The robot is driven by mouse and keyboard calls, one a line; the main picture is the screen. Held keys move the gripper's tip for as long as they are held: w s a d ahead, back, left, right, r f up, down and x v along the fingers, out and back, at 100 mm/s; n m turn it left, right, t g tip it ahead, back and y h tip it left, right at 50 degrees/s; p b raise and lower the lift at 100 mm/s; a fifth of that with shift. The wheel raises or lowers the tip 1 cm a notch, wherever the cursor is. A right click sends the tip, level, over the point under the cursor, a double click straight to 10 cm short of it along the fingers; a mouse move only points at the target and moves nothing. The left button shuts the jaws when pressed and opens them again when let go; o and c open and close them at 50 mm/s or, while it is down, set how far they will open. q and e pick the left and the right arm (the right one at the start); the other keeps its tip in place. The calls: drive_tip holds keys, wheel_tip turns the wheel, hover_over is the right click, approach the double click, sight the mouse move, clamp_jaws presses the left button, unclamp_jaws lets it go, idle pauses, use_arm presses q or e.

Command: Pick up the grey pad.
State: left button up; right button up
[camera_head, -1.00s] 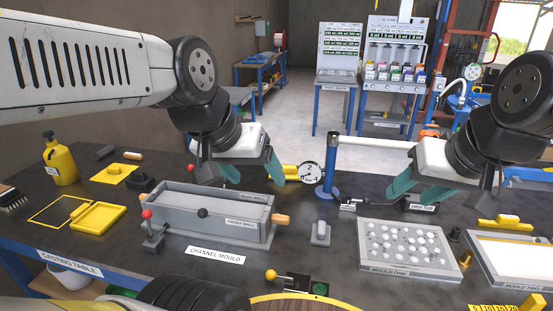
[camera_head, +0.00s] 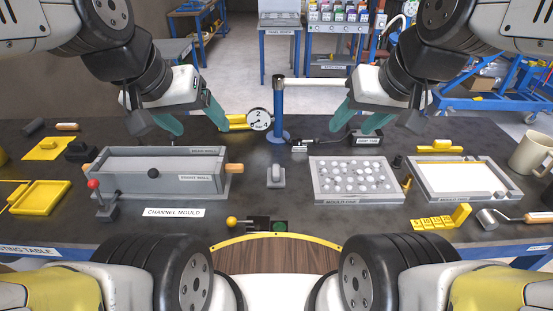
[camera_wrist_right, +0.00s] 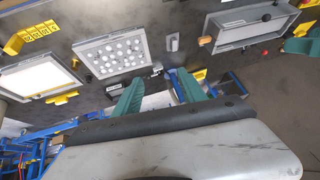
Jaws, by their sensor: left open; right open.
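A small grey pad with a raised grip (camera_head: 275,176) lies on the dark table, between the channel mould and the mould with white balls. It also shows near the top of the right wrist view (camera_wrist_right: 172,42). My left gripper (camera_head: 200,126) is open and empty, above the back right of the channel mould, left of and behind the pad. My right gripper (camera_head: 376,124) is open and empty, above the table's back part, right of and behind the pad. Its green fingers show apart in the right wrist view (camera_wrist_right: 160,92). Neither gripper touches the pad.
The channel mould (camera_head: 155,174) stands left of the pad and mould one (camera_head: 354,180) right of it. A blue post (camera_head: 278,108) with a round dial (camera_head: 259,120) stands behind it. A yellow-knobbed lever (camera_head: 245,222) is in front. Bare table surrounds the pad.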

drive_tip(key=o, duration=0.5)
drive_tip(key=shift+w, duration=0.15)
drive_tip(key=shift+o, duration=0.9)
drive_tip(key=w+a+f+g, duration=0.2)
drive_tip(key=w, duration=0.5)
drive_tip(key=shift+w+a+f, duration=0.35)
drive_tip(key=shift+a+f, duration=0.05)
drive_tip(key=g+h, duration=0.2)
drive_tip(key=g, duration=0.2)
hover_over(276, 170)
drive_tip(key=s, duration=0.1)
drive_tip(key=shift+m, duration=0.3)
drive_tip(key=f, duration=2.3)
drive_tip(key=shift+s, duration=0.2)
drive_tip(key=shift+w+f, duration=0.25)
drive_tip(key=shift+f, duration=1.1)
drive_tip(key=shift+w+f, duration=0.3)
drive_tip(key=shift+f, duration=1.1)
drive_tip(key=shift+w+f, duration=0.25)
drive_tip(key=shift+f, duration=1.1)
